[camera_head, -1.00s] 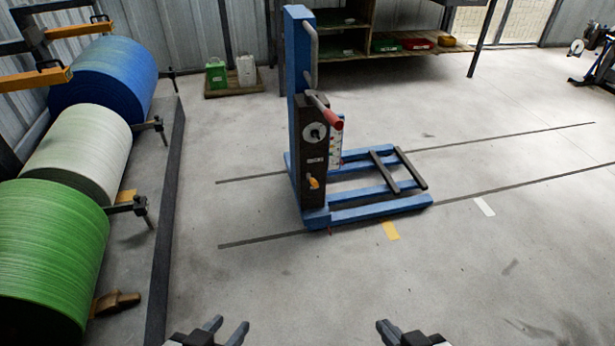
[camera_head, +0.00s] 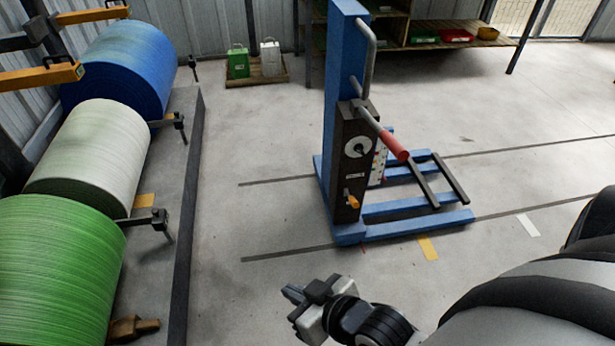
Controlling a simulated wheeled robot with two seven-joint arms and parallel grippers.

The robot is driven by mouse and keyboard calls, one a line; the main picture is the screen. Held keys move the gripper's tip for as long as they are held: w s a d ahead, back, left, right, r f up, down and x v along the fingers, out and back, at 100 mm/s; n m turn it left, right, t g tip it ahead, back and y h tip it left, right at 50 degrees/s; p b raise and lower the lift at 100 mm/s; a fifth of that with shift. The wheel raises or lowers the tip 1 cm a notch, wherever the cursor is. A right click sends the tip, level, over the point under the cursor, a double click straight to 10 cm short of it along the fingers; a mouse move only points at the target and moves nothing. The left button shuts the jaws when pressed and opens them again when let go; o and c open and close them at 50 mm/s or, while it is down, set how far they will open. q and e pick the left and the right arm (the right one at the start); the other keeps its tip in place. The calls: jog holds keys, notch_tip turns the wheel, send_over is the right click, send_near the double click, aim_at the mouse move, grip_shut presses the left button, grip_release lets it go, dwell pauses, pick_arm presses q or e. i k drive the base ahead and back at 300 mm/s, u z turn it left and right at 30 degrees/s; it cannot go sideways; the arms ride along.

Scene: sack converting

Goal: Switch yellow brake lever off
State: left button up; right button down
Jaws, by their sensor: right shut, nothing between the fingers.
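A small yellow-orange lever (camera_head: 353,201) sits low on the dark panel (camera_head: 347,170) of a blue wheeled lift (camera_head: 341,90). It points down and to the right. Above it on the panel are a round white dial (camera_head: 357,147) and a red-ended handle (camera_head: 393,146) that sticks out to the right. My right gripper (camera_head: 291,293) is shut and empty, in front of the lift, lower and to the left of the lever and apart from it. My left gripper is out of view.
Shelves (camera_head: 448,35) stand at the back. The floor around the lift is clear.

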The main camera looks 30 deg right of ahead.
aim_at(352, 201)
jog(key=z, duration=0.2)
jog(key=i, duration=0.85)
jog(key=z, duration=1.05)
jog(key=i, duration=0.2)
jog(key=z, duration=0.1)
